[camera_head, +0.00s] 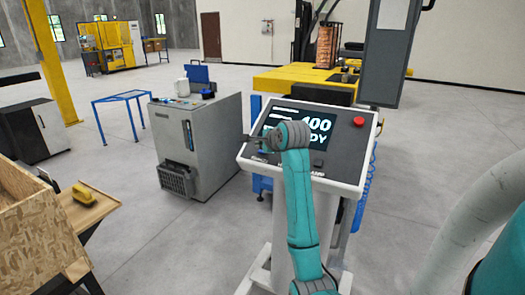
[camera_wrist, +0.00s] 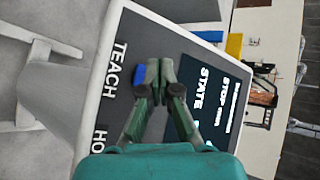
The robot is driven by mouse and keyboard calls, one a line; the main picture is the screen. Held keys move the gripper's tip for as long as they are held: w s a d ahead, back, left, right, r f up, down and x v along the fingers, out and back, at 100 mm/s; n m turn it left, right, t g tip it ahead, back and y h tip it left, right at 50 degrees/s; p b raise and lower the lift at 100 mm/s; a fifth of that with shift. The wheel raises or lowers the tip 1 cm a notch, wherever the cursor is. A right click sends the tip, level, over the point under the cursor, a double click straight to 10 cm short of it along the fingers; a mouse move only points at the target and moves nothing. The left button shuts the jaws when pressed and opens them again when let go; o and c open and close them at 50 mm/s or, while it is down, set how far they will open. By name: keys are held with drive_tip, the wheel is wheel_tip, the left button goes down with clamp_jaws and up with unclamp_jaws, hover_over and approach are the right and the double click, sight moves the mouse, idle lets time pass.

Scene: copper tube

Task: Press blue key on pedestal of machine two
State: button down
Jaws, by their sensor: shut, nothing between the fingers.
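The pedestal (camera_head: 370,145) carries a sloped white-rimmed control panel with a dark screen. In the wrist view the panel (camera_wrist: 115,85) is turned sideways, with the word TEACH beside the blue key (camera_wrist: 139,74). My gripper (camera_wrist: 154,66) is shut and empty. Its fingertips overlap the right edge of the blue key in that view; I cannot tell whether they touch it. In the head view my gripper (camera_head: 250,139) is over the left part of the panel, and the blue key cannot be made out there.
A red button (camera_head: 359,122) is at the panel's upper right. A grey cabinet (camera_head: 215,145) stands to the left, and a tall dark grey box (camera_head: 390,50) rises behind the panel at right. A wooden crate (camera_head: 35,210) is at the left edge. Open floor lies between.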

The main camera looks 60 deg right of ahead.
drive_tip(key=shift+s+a+r, duration=0.1)
drive_tip(key=shift+a+r, duration=0.3)
drive_tip(key=shift+r, duration=0.3)
drive_tip(key=shift+w+a+r, duration=0.1)
drive_tip(key=shift+a+r, duration=0.35)
drive_tip(key=shift+r, duration=0.3)
drive_tip(key=shift+s+a+r, duration=0.1)
drive_tip(key=shift+a+r, duration=0.3)
drive_tip(key=shift+r, duration=0.3)
drive_tip(key=shift+f, duration=0.1)
